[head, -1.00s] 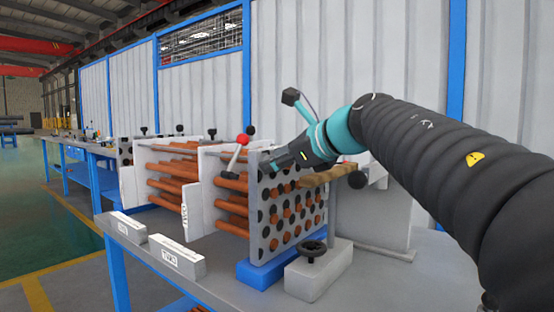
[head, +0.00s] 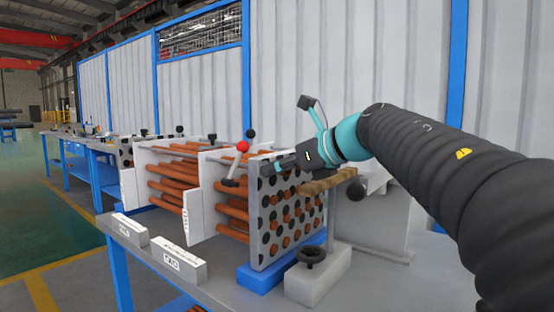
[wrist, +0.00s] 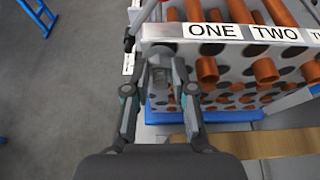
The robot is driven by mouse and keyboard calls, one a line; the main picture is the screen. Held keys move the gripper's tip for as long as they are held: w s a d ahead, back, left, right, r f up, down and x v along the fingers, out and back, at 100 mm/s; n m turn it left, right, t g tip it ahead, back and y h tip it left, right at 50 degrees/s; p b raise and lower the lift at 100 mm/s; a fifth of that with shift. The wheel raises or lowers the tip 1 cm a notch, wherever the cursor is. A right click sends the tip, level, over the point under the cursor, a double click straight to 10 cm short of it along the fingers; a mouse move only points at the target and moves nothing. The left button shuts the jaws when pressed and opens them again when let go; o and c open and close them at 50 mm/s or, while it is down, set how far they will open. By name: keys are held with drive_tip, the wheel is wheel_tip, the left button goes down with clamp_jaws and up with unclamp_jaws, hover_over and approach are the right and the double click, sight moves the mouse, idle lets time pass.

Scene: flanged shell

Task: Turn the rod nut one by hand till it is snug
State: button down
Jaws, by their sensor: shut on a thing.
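My gripper (wrist: 163,88) is shut on rod nut one, a small grey piece (wrist: 162,71) at the plate's edge, left of the label ONE (wrist: 206,31). The fingers hide most of the nut, and I cannot tell how it sits against the plate. In the head view my gripper (head: 280,165) reaches the upper corner of the perforated end plate (head: 262,240). The plate is upright, with copper-coloured tubes (head: 233,211) through some of its holes; other holes are dark. The label TWO (wrist: 274,33) is right of ONE.
A red-knobbed lever (head: 242,147) stands just left of my gripper. A wooden bar (head: 328,181) and a grey block with a black handwheel (head: 318,277) are close on the right. Two labelled grey blocks (head: 180,262) lie at the bench's front left.

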drive_tip(key=m+g+y, duration=0.1)
drive_tip(key=m, duration=0.1)
drive_tip(key=m+g+y, duration=0.1)
drive_tip(key=m, duration=0.1)
drive_tip(key=m+y, duration=0.1)
drive_tip(key=m, duration=0.1)
drive_tip(key=shift+w+d+f+g, duration=0.2)
drive_tip(key=shift+w+f+g, duration=0.05)
drive_tip(key=shift+g, duration=0.15)
drive_tip(key=shift+m, duration=0.3)
idle(0.4)
drive_tip(key=c, duration=1)
unclamp_jaws()
drive_tip(key=shift+d, duration=0.1)
drive_tip(key=shift+o, duration=0.2)
drive_tip(key=shift+r, duration=0.1)
wheel_tip(320, 180, up, 10)
